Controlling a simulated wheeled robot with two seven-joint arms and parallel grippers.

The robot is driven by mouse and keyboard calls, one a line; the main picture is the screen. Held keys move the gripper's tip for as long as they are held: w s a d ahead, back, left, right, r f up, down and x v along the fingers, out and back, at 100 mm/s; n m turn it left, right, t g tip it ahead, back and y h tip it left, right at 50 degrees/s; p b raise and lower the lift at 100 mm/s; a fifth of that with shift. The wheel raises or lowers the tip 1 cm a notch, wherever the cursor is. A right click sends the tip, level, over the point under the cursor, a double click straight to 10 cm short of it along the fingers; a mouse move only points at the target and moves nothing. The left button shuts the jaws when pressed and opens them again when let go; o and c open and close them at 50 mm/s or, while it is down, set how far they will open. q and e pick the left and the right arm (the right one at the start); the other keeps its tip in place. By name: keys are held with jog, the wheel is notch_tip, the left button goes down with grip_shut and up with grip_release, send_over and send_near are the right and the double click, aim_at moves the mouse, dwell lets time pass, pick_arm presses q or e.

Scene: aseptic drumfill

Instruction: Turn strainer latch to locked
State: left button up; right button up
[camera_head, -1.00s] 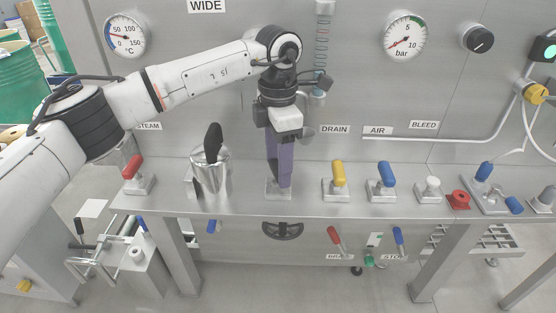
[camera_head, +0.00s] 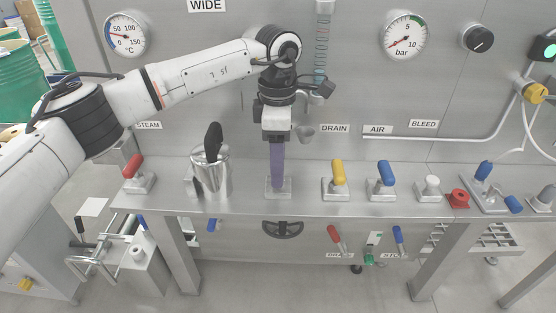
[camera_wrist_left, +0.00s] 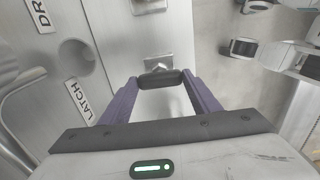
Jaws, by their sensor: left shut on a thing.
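My left gripper (camera_head: 278,182) points straight down at a square metal base plate (camera_head: 286,191) on the steel shelf, in the middle of the head view. In the left wrist view its two purple fingers (camera_wrist_left: 160,82) are closed on a dark latch handle (camera_wrist_left: 158,78). A LATCH label (camera_wrist_left: 79,101) is on the panel beside it in that view. In the head view the fingers line up one behind the other and hide the handle. I cannot read the latch's exact angle. My right gripper is not in view.
A metal jug (camera_head: 212,178) with a black handle stands left of the gripper. A red lever (camera_head: 133,166) is further left. A yellow lever (camera_head: 338,172) and a blue lever (camera_head: 386,173) stand to the right. A handwheel (camera_head: 283,230) is below the shelf edge.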

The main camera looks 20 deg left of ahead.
pick_arm(q)
jog(key=shift+r, duration=0.1)
jog(key=o, duration=1)
jog(key=shift+o, duration=0.2)
